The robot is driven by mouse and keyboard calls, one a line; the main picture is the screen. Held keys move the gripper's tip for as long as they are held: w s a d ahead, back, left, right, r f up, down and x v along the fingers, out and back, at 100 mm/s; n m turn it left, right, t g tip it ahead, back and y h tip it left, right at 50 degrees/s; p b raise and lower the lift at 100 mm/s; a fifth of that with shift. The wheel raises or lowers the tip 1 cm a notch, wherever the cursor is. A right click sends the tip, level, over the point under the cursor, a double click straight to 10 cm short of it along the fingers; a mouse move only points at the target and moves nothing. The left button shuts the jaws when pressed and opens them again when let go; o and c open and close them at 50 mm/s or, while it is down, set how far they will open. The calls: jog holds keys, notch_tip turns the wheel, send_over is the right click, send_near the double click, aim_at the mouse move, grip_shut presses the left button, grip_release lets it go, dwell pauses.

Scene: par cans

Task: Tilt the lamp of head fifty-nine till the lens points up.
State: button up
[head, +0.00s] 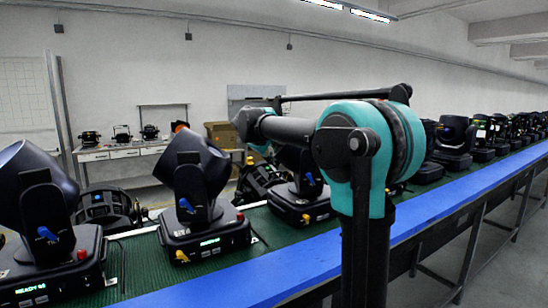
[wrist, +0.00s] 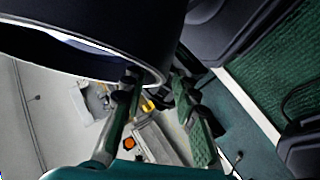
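Several black moving-head lamps stand in a row on the green belt; which is head fifty-nine I cannot read. The nearest (head: 35,185) and second (head: 200,165) have tilted lamp housings. A third (head: 300,198) stands partly behind my arm. In the head view my arm reaches left over the row, its end hidden or unclear. In the wrist view my gripper (wrist: 157,85) has its two fingers apart. A dark lamp housing with a round rim (wrist: 60,45) fills the top left. The rim's end lies at the fingertips, overlapping the left finger; I cannot tell whether they touch.
The green belt (head: 125,262) has a blue front edge (head: 250,275) and runs away to the right with more lamps. Behind it stand a white bench (head: 130,151) and cardboard boxes (head: 222,133). The aisle at front right looks clear.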

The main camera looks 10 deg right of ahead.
jog(key=shift+w+d+f, duration=0.1)
jog(key=shift+c, duration=0.2)
grip_shut()
